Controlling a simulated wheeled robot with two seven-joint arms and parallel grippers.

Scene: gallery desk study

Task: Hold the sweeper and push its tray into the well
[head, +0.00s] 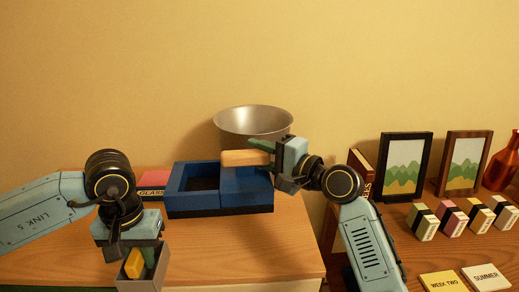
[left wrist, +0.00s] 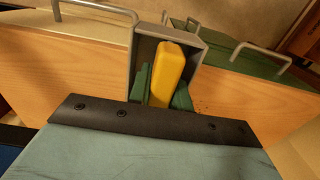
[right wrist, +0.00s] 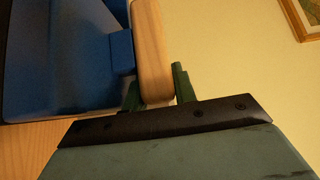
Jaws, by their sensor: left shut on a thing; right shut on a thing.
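The blue sweeper (head: 228,200) sits on the wooden desk with a dark open well (head: 203,184) in its left part. Its pale wooden handle (head: 246,158) sticks out at the upper right and also shows in the right wrist view (right wrist: 151,50). My right gripper (head: 262,147) is shut on this handle (right wrist: 158,92). The grey tray (head: 130,271) has a yellow grip (head: 133,262) inside its walls. My left gripper (head: 142,262) is shut on the yellow grip (left wrist: 166,75), holding the tray in front of the desk, apart from and below left of the sweeper.
A metal bowl (head: 253,121) stands behind the sweeper. A pink item (head: 153,180) lies left of it. Desk space (head: 235,250) before the sweeper is clear.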

